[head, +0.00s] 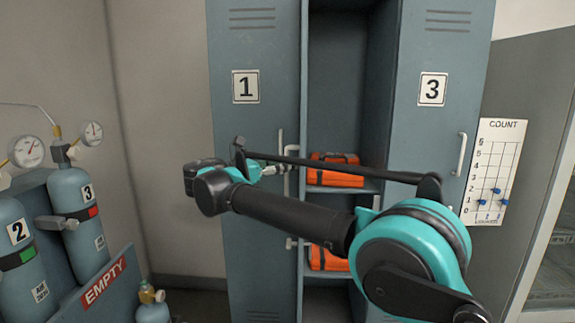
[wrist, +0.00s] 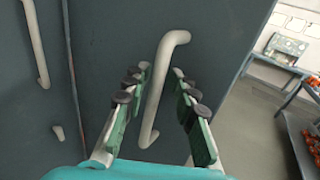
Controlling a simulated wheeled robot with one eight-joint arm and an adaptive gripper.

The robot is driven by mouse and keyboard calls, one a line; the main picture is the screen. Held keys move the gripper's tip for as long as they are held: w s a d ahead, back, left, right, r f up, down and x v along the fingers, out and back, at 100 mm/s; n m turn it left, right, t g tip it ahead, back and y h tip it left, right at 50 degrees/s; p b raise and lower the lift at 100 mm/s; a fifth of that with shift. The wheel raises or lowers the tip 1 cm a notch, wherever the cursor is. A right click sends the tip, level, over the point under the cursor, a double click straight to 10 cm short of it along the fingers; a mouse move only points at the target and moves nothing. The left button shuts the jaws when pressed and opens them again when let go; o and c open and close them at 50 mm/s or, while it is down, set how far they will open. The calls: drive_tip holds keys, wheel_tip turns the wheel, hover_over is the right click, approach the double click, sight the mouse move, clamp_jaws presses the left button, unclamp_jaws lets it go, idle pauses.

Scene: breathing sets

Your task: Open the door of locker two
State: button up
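The middle locker, between doors 1 and 3, stands open, and shelves show inside. Its blue-grey door (head: 304,60) is seen nearly edge-on in the head view, swung out beside door 1. No number is visible on it. In the wrist view its front face (wrist: 220,60) fills the middle, with a pale bar handle (wrist: 163,80). My gripper (wrist: 161,73) is open, with its green fingers on either side of this handle and gaps showing. I cannot tell whether any finger touches it. In the head view my gripper (head: 276,169) is left of the door, partly hidden by my arm.
Closed locker door 1 (head: 245,45) is on the left, and door 3 (head: 440,50) is on the right. Orange bags (head: 335,178) sit on the middle locker's shelves. Gas cylinders (head: 75,215) stand at far left. A count board (head: 497,170) hangs right of door 3.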

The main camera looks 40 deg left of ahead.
idle(0.3)
drive_tip(key=v, duration=1.2)
idle(0.3)
